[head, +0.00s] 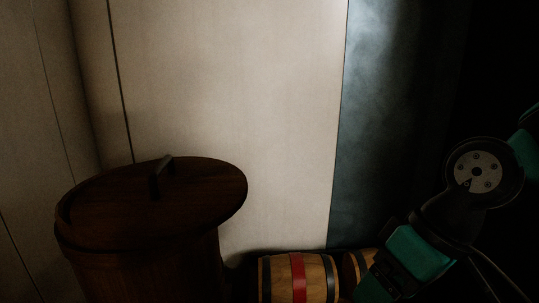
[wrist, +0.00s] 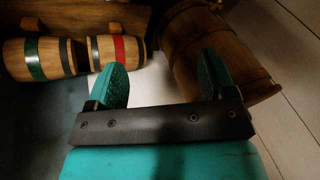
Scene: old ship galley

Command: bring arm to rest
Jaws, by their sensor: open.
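My gripper (wrist: 164,80) shows in the wrist view with its two teal fingers spread apart. Nothing is between the fingers; pale floor or wall shows in the gap. In the head view my arm is at the lower right, and the fingertips are not visible there.
A dark wooden tub with a lid (head: 150,200) stands at the lower left of the head view; a wooden tub (wrist: 215,50) shows beside the right finger. A red-banded keg (head: 298,278) lies on its side, with another keg (head: 358,265) beside it. Pale panels (head: 230,100) rise behind.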

